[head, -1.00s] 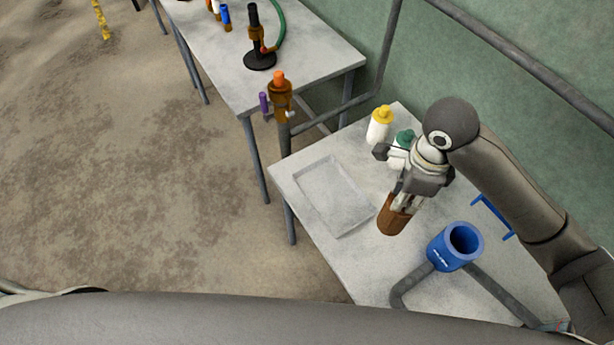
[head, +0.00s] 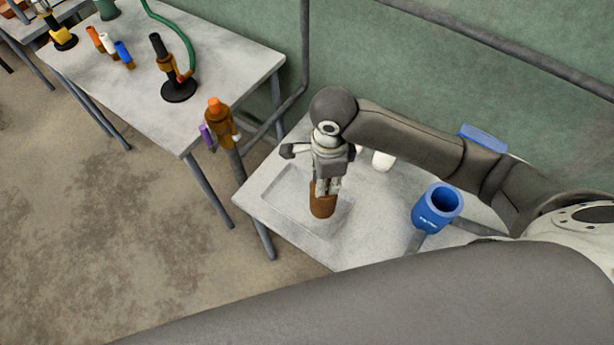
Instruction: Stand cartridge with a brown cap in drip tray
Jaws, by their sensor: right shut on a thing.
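My right gripper (head: 326,187) points down and is shut on a brown cylindrical object (head: 322,208), which I take to be the cartridge. Its upper part is hidden between the fingers, so I cannot make out a separate cap. It hangs roughly upright over the right part of the drip tray (head: 276,207), a shallow pale grey tray on the near table. I cannot tell whether its lower end touches the tray. My left gripper is not in view.
A white bottle (head: 382,161) shows partly behind my right arm. A blue cup-shaped holder (head: 437,208) stands right of the tray. Another table (head: 130,65) holds several small cartridges and a black stand.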

